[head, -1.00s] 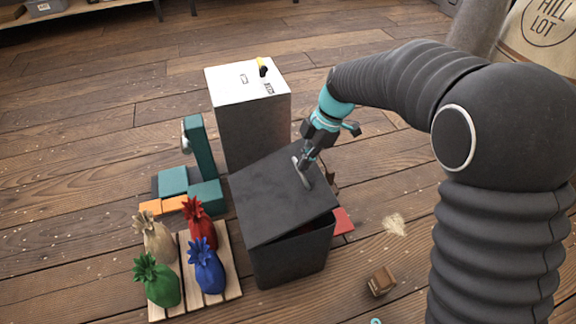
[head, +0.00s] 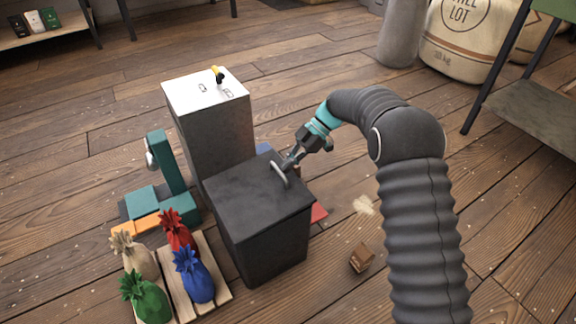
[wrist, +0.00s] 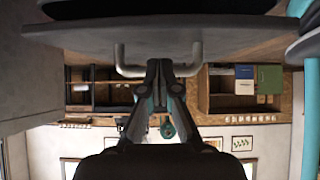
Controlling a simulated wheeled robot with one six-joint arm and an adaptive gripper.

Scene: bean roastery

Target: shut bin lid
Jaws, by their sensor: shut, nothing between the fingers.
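The dark grey bin (head: 262,248) stands on the floor in the middle of the head view. Its lid (head: 250,195) lies flat across the top, and I see no gap along the front edges. A pale bar handle (head: 281,178) stands on the lid. My gripper (head: 289,165) is shut and empty, its fingertips right at the handle; whether they touch it I cannot tell. In the wrist view the lid (wrist: 230,40) spans the top, with the handle (wrist: 189,70) around the shut fingertips (wrist: 159,66).
A taller white-topped cabinet (head: 210,130) stands behind the bin. A teal machine (head: 168,165) is to the left. Tied bags, including a blue one (head: 195,275), stand on a wooden pallet (head: 215,272) at front left. A small brown box (head: 361,257) lies on the floor at right.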

